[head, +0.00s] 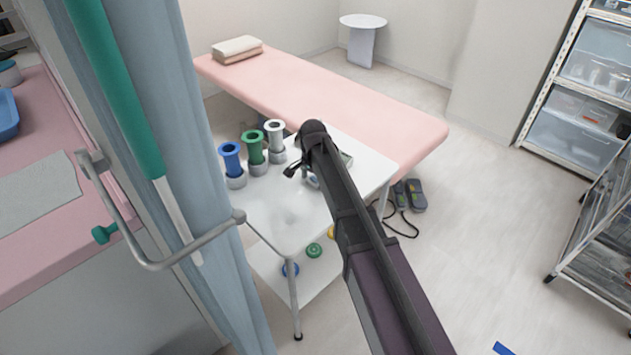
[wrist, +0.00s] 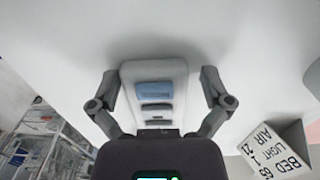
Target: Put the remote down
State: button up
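The remote (wrist: 154,92) is white with a blue display and dark buttons. In the wrist view it lies flat against the white trolley top (wrist: 240,60), between the two fingers of my gripper (wrist: 160,88). The fingers are apart, with a gap on each side of the remote, so the gripper is open around it. In the head view my gripper (head: 298,170) is low over the right part of the trolley top (head: 275,215). My arm hides most of the remote there.
Blue (head: 231,160), green (head: 254,148) and white (head: 274,135) spools stand at the trolley's back left. Its front left is clear. A pink bed (head: 340,95) is behind; a curtain (head: 190,150) hangs left.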

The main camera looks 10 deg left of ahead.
jog(key=shift+s+d+r, duration=0.15)
jog(key=shift+s+r, duration=0.1)
jog(key=shift+s, duration=0.05)
jog(key=shift+w+r+p, duration=0.15)
jog(key=shift+r+p, duration=0.05)
jog(key=shift+p, duration=0.15)
jog(key=shift+r+p, duration=0.85)
jog(key=shift+r, duration=0.1)
notch_tip(320, 180, up, 10)
jog(key=p, duration=0.9)
jog(key=shift+f+p, duration=0.25)
jog(key=shift+p, duration=0.05)
jog(key=s+d+n, duration=0.3)
jog(key=s+d, duration=0.7)
jog(key=d, duration=0.4)
jog(key=s+d+n, duration=0.4)
jog(key=s+d, duration=0.7)
jog(key=d, duration=0.3)
jog(key=shift+s+d+r+n, duration=0.2)
jog(key=shift+r+n, duration=0.1)
jog(key=shift+r, duration=0.15)
